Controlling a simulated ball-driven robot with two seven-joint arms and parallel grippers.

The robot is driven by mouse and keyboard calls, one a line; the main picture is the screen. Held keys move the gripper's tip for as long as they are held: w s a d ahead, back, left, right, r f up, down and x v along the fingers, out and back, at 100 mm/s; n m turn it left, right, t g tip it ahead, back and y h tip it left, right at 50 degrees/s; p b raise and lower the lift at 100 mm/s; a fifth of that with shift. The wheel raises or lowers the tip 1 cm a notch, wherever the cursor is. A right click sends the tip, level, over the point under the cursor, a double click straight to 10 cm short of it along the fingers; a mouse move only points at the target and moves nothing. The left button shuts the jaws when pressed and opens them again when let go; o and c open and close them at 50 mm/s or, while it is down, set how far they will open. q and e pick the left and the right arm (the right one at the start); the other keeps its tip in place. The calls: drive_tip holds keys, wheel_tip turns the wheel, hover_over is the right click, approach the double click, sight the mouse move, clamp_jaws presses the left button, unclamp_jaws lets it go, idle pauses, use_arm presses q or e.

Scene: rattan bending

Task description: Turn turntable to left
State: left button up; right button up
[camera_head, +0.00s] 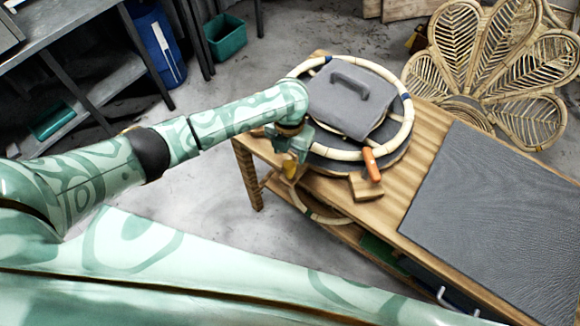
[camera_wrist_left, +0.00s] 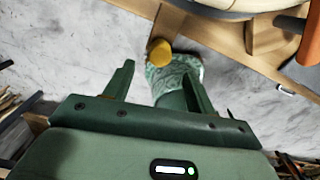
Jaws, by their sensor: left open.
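The turntable (camera_head: 381,130) is a round dark disc on a corner of the wooden bench. A pale rattan ring (camera_head: 404,97) with blue bands lies around it, and a grey block (camera_head: 340,104) with a handle rests in the middle. An orange handle (camera_head: 372,165) stands at its near edge; it also shows at the right of the left wrist view (camera_wrist_left: 312,42). My left gripper (camera_head: 291,160) is beside the turntable's near-left edge. In the left wrist view its fingers (camera_wrist_left: 159,80) are apart, with nothing held between them. My right gripper is not in view.
A dark grey mat (camera_head: 490,215) covers the right of the bench. A wooden block (camera_head: 365,187) sits by the orange handle. A woven rattan piece (camera_head: 500,75) stands behind. A yellow knob (camera_wrist_left: 160,52) shows beyond my left fingers. Open floor lies left of the bench.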

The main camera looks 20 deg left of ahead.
sight(289, 164)
use_arm(q)
wheel_tip(289, 164, down, 8)
drive_tip(key=shift+r+b, duration=0.1)
drive_tip(key=shift+b, duration=1.15)
clamp_jaws()
drive_tip(key=shift+a, duration=0.1)
